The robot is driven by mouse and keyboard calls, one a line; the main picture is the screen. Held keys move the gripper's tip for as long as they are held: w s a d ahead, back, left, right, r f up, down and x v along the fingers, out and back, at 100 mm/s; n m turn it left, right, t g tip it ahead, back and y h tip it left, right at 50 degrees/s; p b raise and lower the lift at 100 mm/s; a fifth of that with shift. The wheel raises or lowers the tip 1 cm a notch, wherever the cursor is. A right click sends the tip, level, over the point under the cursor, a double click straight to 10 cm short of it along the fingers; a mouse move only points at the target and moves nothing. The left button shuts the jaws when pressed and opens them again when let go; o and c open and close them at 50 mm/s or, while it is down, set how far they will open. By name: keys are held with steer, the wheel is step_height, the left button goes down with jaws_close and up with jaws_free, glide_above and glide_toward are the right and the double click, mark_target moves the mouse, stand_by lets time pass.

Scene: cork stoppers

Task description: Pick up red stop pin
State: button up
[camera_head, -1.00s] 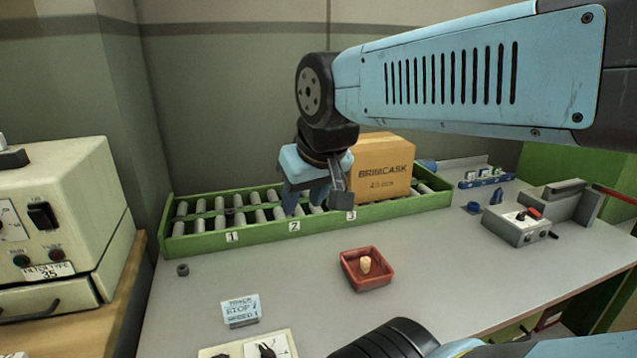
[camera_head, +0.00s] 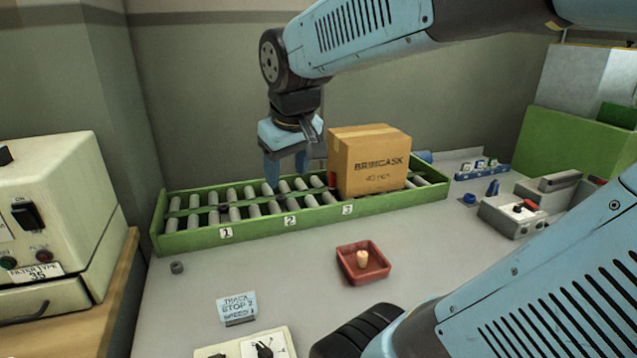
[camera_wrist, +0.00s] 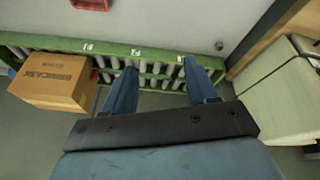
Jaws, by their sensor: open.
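The red stop pin (camera_head: 332,179) appears as a small red piece at the left side of the cardboard box (camera_head: 372,165), above the roller track (camera_head: 185,236) near label 3. The box hides part of it. My gripper (camera_head: 287,176) is open and empty, pointing down over the track, left of the red piece. Its two fingers also show in the wrist view (camera_wrist: 159,72), with rollers between and beyond them.
A red tray (camera_head: 350,272) with a cork stopper (camera_head: 362,258) stands on the grey table. A small sign (camera_head: 237,306) stands at front left, near a dark ring (camera_head: 177,267). A cream machine (camera_head: 65,215) is at left; a grey device (camera_head: 512,215) is at right.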

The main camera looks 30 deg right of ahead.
steer(key=w+d+f+n+g+h, duration=0.25)
steer(key=w+d, duration=0.55)
steer(key=w, duration=0.4)
steer(key=n+g+h, duration=0.6)
steer(key=n+h, duration=0.6)
steer(key=h, duration=0.2)
glide_toward(329, 177)
steer(key=d, duration=0.1)
steer(key=shift+x, duration=3.95)
steer(key=shift+w+f, duration=0.1)
steer(key=shift+c, duration=0.4)
jaws_close()
